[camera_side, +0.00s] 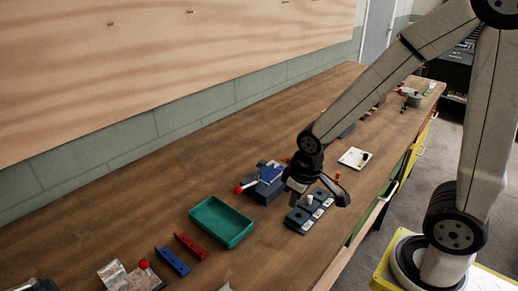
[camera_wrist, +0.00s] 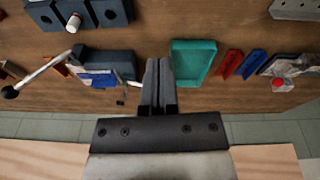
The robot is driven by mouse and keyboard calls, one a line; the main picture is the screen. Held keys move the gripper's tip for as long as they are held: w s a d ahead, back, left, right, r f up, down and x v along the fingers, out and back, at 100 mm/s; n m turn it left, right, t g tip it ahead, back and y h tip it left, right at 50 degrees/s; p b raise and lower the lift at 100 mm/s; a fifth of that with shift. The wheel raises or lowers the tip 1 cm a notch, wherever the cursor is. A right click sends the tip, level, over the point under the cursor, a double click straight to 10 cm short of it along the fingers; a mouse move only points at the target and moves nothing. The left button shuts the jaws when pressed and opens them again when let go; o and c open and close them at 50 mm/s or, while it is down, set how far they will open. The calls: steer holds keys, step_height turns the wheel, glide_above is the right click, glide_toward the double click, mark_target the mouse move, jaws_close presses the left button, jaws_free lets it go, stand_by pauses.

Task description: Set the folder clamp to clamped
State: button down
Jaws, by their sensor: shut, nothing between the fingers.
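The folder clamp looks to be the dark block with a blue part (camera_side: 270,173) and a pale lever ending in a red knob (camera_side: 238,189). In the wrist view its blue part (camera_wrist: 104,80) lies left of my fingers, and a pale rod runs from it toward them. The red knob is not seen there, perhaps behind the fingers. My gripper (camera_side: 292,203) is shut and empty, pointing down. In the wrist view its fingertips (camera_wrist: 158,62) lie between the clamp and the teal tray. I cannot tell whether it touches the lever, or the clamp's state.
The teal tray (camera_side: 221,222) stands beside the clamp. Red (camera_side: 190,246) and blue (camera_side: 172,262) pieces lie beyond it. A dark holed block (camera_side: 310,211) with a white peg stands on the other side. A grey rod with a black knob (camera_wrist: 9,92) shows in the wrist view.

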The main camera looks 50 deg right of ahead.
steer(key=w+a+f+n+h, duration=0.1)
steer(key=w+a+n+h, duration=0.3)
steer(key=w, duration=0.5)
steer(key=w+a+f+n+h, duration=0.2)
steer(key=w+a+n+h, duration=0.3)
steer(key=w+n, duration=0.3)
steer(key=shift+w+a+f+n, duration=0.15)
steer(key=shift+w+n, duration=0.25)
steer(key=shift+w, duration=0.4)
steer(key=shift+f, duration=0.1)
steer(key=shift+x, duration=4.95)
